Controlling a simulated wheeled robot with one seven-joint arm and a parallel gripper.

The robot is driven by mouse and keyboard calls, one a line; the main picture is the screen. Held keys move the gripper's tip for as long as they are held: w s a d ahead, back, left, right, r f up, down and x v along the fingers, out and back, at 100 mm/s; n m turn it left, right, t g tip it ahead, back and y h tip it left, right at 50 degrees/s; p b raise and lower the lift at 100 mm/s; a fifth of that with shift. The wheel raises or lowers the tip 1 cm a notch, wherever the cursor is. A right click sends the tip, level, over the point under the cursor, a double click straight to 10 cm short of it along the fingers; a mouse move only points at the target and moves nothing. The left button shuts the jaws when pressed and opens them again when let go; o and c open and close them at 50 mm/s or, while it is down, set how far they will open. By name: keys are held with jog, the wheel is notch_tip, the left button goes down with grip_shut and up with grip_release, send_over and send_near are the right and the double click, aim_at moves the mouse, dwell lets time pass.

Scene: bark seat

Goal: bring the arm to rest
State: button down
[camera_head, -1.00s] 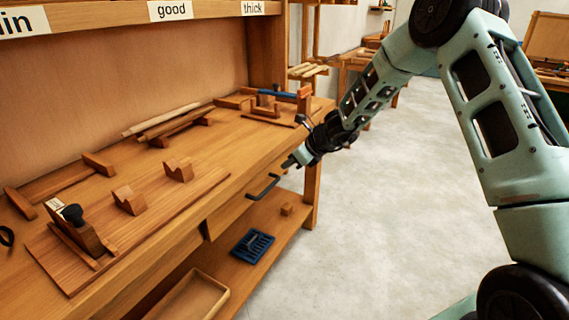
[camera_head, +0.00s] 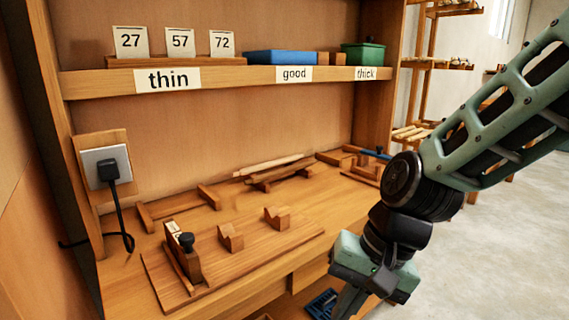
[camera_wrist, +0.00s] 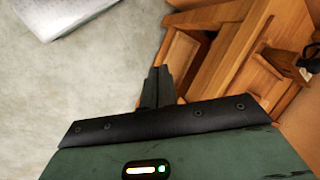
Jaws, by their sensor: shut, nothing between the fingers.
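My gripper (camera_head: 350,302) hangs from my bent arm at the lower right of the head view, pointing down in front of the workbench's right part. Its fingers are partly cut off by the lower picture edge. In the wrist view my gripper's fingers (camera_wrist: 157,88) are together and empty, with pale floor and the wooden bench (camera_wrist: 225,70) beyond them. No object is held.
The workbench (camera_head: 125,275) carries a board with wooden blocks (camera_head: 230,238) and a black-knobbed tool (camera_head: 184,250). Sticks (camera_head: 270,167) lie behind. A labelled shelf (camera_head: 225,78) holds number cards, a blue box (camera_head: 280,58) and a green box (camera_head: 363,54). Floor (camera_head: 500,240) at right is clear.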

jog(key=s+d+n+h, duration=0.4)
jog(key=s+d+n, duration=0.1)
jog(key=s+n, duration=0.6)
notch_tip(320, 180, up, 13)
jog(key=m+p, duration=0.1)
jog(key=p, duration=1.1)
jog(key=shift+s, duration=0.25)
